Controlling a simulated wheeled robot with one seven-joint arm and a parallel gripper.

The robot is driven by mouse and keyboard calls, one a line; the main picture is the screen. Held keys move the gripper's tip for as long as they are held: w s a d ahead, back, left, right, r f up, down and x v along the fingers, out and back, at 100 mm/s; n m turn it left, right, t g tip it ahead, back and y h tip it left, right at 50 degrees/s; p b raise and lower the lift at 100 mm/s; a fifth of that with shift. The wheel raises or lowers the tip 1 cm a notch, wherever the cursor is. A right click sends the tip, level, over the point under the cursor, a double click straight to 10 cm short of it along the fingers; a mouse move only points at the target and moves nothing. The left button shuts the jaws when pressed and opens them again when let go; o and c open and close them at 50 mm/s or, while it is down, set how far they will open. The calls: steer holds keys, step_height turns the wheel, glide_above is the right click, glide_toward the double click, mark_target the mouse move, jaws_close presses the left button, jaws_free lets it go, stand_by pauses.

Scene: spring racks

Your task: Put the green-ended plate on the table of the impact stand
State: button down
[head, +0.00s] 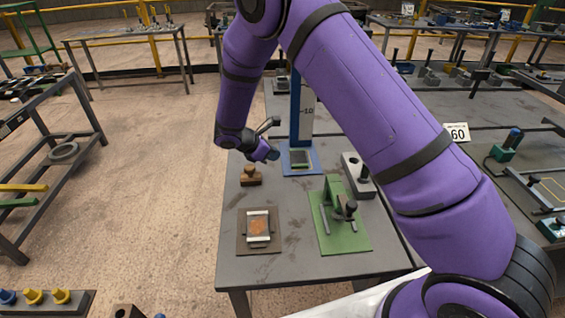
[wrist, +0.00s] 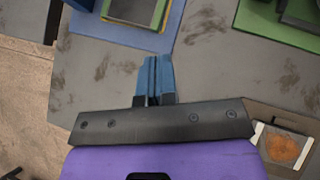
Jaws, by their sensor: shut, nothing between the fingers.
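The impact stand has a blue base (head: 291,170) and a tall blue column with a pale scale behind it. A plate with a green end (head: 300,165) appears to lie on the stand's table, at the foot of the column. The plate also shows, cut off by the top edge, in the wrist view (wrist: 140,10), above the blue base (wrist: 172,30). My gripper (head: 273,154) is just left of the stand's base, above the grey table. In the wrist view its blue fingers (wrist: 153,75) are together with nothing between them, apart from the plate.
A wooden-topped stamp-like block (head: 250,176) stands left of the stand. A white-ended plate with an orange patch (head: 258,227) lies on a brown board in front. A green clamp fixture (head: 340,215) and a grey block (head: 358,176) stand to the right.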

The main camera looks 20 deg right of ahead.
mark_target(294, 165)
steer(key=shift+m+g, duration=0.6)
steer(key=shift+m, duration=0.2)
steer(key=d+f, duration=0.1)
steer(key=f, duration=0.1)
steer(key=w+d+f, duration=0.1)
steer(key=d+f, duration=0.1)
steer(key=w+d+f, duration=0.1)
steer(key=f, duration=0.2)
steer(key=shift+w+d, duration=0.15)
steer(key=shift+d, duration=0.15)
steer(key=shift+d, duration=1)
